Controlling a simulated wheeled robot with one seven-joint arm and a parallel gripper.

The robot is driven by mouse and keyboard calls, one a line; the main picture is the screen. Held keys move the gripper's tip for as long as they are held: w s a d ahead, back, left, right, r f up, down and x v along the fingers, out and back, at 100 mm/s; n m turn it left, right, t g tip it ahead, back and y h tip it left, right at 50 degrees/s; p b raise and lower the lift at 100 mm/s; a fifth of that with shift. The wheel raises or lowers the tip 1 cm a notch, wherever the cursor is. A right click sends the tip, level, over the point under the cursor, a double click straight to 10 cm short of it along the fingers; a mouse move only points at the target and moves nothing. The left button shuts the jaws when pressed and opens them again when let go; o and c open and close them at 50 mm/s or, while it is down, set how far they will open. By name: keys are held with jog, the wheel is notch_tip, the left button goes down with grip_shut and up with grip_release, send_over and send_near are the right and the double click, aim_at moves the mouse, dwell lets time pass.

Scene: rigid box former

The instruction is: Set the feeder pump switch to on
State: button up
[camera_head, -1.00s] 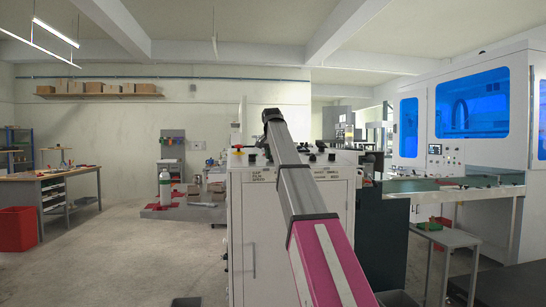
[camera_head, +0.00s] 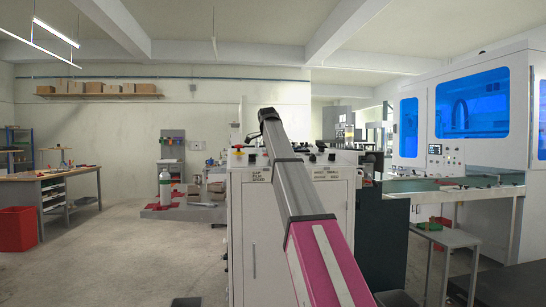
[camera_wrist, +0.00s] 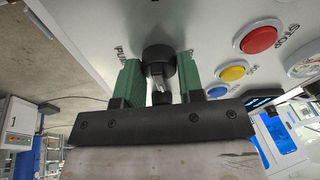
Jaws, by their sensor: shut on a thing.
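The black rotary switch (camera_wrist: 159,55) stands out from a pale control panel (camera_wrist: 205,22) in the wrist view. Lettering beside it is partly covered by a finger, and I cannot read it fully. My gripper (camera_wrist: 160,72) has its two green fingers on either side of the switch, shut on it. The switch's pointer position is hard to tell. In the head view, my arm reaches over the white cabinet (camera_head: 250,235) that carries the panel; the gripped switch cannot be made out there.
A red button (camera_wrist: 259,39), a yellow button (camera_wrist: 232,73) and a blue button (camera_wrist: 217,91) sit right of the switch in the wrist view, with a round gauge (camera_wrist: 304,60) beyond. More black knobs (camera_head: 320,146) stand along the cabinet top.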

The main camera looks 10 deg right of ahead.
jog(key=shift+m, duration=0.7)
jog(key=o, duration=0.9)
jog(key=shift+r, duration=0.1)
jog(key=v, duration=1)
jog(key=shift+a+r, duration=0.1)
jog(key=shift+r, duration=0.2)
